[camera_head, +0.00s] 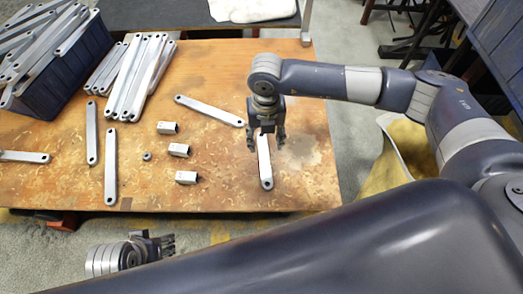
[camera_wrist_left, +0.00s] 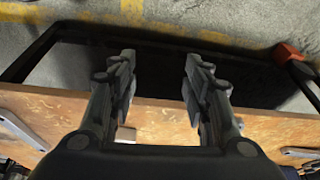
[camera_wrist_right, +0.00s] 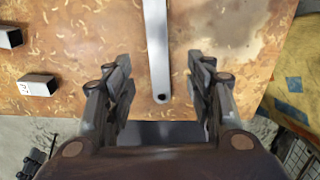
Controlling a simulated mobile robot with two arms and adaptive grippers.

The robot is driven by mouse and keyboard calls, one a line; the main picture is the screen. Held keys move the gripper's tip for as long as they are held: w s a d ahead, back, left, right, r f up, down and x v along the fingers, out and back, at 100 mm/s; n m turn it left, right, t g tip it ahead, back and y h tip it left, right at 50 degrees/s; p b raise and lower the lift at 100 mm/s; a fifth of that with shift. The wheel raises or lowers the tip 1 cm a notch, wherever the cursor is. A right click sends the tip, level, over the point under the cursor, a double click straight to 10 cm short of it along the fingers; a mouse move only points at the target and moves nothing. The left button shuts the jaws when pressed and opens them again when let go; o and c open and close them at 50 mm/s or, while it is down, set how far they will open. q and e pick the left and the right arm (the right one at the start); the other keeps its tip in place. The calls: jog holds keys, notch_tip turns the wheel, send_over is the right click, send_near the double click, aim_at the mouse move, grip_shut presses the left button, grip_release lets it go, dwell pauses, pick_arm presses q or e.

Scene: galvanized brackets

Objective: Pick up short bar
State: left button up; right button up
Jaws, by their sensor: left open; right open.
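A short grey metal bar (camera_head: 265,170) with a hole at its end lies on the wooden table top, pointing toward the front edge. My right gripper (camera_head: 266,144) is open above the bar's far end and hides that part. In the right wrist view the bar (camera_wrist_right: 157,50) lies between the open fingers (camera_wrist_right: 158,72), apart from both. I cannot tell the exact height of the fingers above it. My left gripper (camera_head: 168,245) is low in front of the table; in the left wrist view its fingers (camera_wrist_left: 158,65) are open and empty.
Other bars lie loose, one slanted (camera_head: 210,110) and two upright in the picture (camera_head: 110,165). Square tube pieces (camera_head: 180,150) and a nut (camera_head: 147,156) lie mid-table. Stacked bars (camera_head: 140,75) and a blue bin (camera_head: 75,75) stand at the back left. The table's right front is clear.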

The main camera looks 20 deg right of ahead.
aim_at(264, 158)
jog(key=f, duration=0.2)
jog(key=shift+s+f, duration=0.25)
jog(key=shift+f, duration=0.15)
jog(key=shift+w+f+b, duration=0.1)
jog(key=shift+f+b, duration=0.2)
jog(key=shift+f, duration=0.25)
notch_tip(264, 158, down, 5)
jog(key=shift+w+a+f+b, duration=0.1)
jog(key=shift+a+b, duration=0.05)
jog(key=shift+b, duration=0.5)
pick_arm(q)
jog(key=shift+s+v, duration=0.15)
jog(key=shift+v, duration=0.45)
jog(key=shift+s+v, duration=0.15)
jog(key=shift+v, duration=0.5)
pick_arm(e)
grip_shut()
